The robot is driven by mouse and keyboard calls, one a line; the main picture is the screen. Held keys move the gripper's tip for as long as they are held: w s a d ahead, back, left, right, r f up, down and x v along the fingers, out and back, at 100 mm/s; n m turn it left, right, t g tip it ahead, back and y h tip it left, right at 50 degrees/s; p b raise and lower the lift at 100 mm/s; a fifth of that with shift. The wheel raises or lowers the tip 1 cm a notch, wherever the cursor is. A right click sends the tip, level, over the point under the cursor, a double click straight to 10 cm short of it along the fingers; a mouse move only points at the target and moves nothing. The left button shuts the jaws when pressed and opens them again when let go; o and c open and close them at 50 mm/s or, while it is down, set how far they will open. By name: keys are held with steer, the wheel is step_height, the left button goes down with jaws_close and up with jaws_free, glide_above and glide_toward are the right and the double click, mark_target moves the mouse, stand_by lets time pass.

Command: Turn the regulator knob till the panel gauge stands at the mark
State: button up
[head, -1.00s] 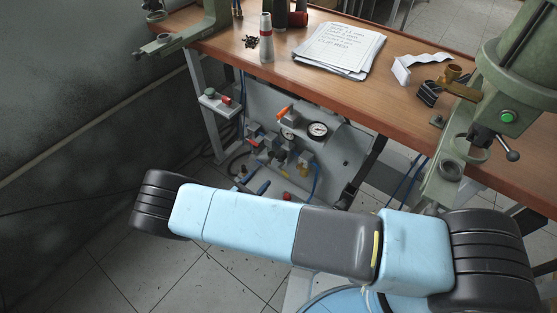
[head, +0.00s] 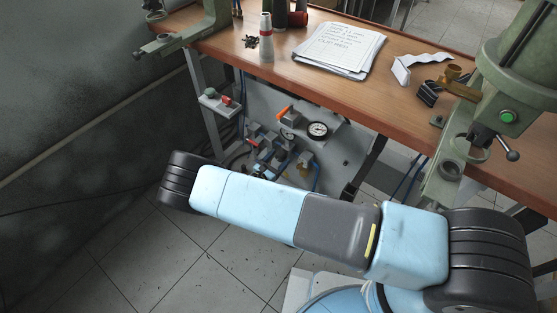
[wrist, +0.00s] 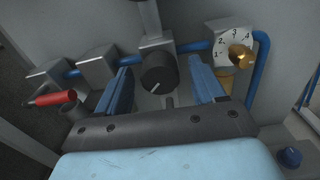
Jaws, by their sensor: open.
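A black round knob (wrist: 157,77) with a pale pointer line is in the middle of the wrist view, below a grey block; it looks like the regulator knob. My gripper (wrist: 161,84) is open, one blue finger on each side of the knob, with a visible gap on both sides. The panel gauge (head: 318,131) has a white face and black rim and shows in the head view on the grey panel under the bench. Its needle and mark are too small to read. It is not in the wrist view.
In the wrist view, a brass knob with a numbered dial (wrist: 220,43) is close right of the fingers. A red-handled lever (wrist: 52,98) is at left, and blue tubing (wrist: 193,46) runs behind. The wooden bench top (head: 270,75) overhangs the panel (head: 345,150).

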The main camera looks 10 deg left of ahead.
steer(key=c, duration=1.1)
steer(key=shift+o, duration=0.2)
steer(key=shift+n, duration=0.9)
steer(key=o, duration=1.1)
steer(key=shift+c, duration=0.2)
steer(key=v, duration=1.3)
steer(key=shift+s, duration=0.35)
steer(key=shift+a+f, duration=0.1)
steer(key=shift+a, duration=0.05)
